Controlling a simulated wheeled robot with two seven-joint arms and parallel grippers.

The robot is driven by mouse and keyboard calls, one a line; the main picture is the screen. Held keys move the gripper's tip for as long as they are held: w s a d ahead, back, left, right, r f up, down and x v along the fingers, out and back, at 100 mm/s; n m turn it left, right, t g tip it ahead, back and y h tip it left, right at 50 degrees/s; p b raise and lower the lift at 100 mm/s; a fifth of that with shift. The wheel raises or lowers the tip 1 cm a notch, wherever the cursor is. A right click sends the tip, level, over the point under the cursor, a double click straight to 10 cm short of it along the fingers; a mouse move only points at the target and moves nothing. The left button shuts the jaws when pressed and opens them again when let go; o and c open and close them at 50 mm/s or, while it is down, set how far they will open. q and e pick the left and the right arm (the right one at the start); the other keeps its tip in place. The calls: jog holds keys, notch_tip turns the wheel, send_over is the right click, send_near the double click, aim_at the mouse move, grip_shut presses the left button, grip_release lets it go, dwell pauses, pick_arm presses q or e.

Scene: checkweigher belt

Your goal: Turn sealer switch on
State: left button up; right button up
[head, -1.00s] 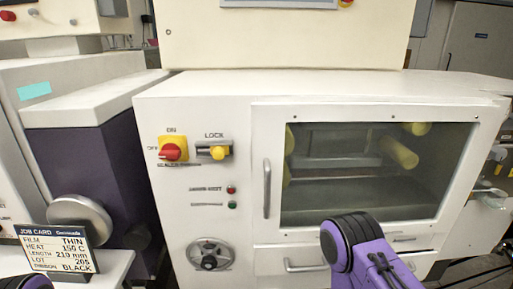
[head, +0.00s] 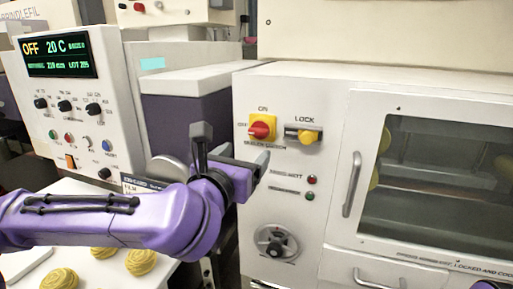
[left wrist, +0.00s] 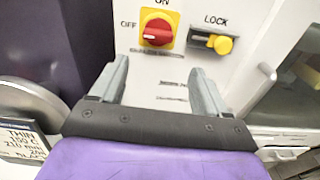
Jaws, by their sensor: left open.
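The sealer switch (head: 262,127) is a red knob on a yellow plate on the white machine front, with ON printed above it. In the left wrist view the sealer switch (left wrist: 157,32) shows its white pointer mark towards OFF at the left. My left gripper (head: 232,150) is open and empty, in front of the panel and a little below and left of the switch. In the left wrist view its fingers (left wrist: 160,66) point at the panel, with the switch beyond and between the tips. They look apart from the knob. My right gripper is out of view.
A yellow LOCK slider (head: 303,135) sits just right of the switch. A windowed door with a handle (head: 352,184) is at right. A display (head: 62,57) at left reads OFF, 20 C.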

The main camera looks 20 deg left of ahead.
aim_at(256, 133)
pick_arm(q)
jog(key=shift+n, duration=0.3)
jog(key=w+p, duration=0.1)
jog(key=w, duration=0.2)
jog(key=w+r+p, duration=0.1)
jog(key=w, duration=0.2)
jog(key=w+p, duration=0.1)
jog(key=w, duration=0.2)
jog(key=shift+w+a+r+p, duration=0.1)
jog(key=shift+w+r+p, duration=0.1)
jog(key=shift+w+p, duration=0.15)
jog(key=shift+w+f, duration=0.1)
jog(key=shift+w, duration=0.3)
